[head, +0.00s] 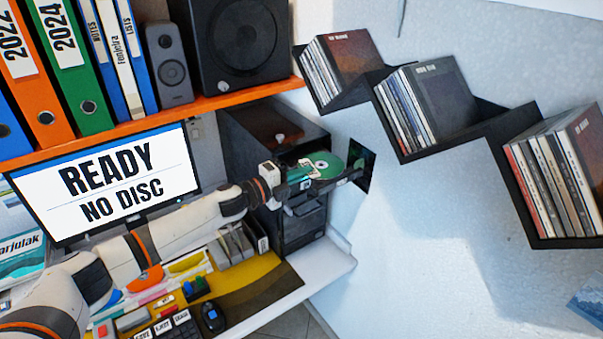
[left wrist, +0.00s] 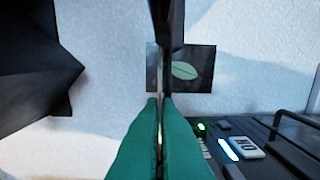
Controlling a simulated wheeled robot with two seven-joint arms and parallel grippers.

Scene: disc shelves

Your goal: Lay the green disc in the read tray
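The green disc (head: 329,164) lies flat, with a pale centre, beside the front of the black tower (head: 272,135). My left gripper (head: 311,175) reaches in from the left and is shut on the disc's near edge. In the left wrist view its two green finger pads (left wrist: 160,105) are pressed almost together, with the disc edge-on as a thin line between them. A dark tray (head: 345,180) shows just under the disc's right side; whether the disc touches it I cannot tell. My right gripper is not in view.
A screen (head: 105,185) reads "READY NO DISC". Black stepped shelves (head: 420,150) with several disc cases hang on the right wall. A leaf picture (left wrist: 190,70) is on the wall beyond the fingers. Lit buttons (left wrist: 230,148) are on the tower's front.

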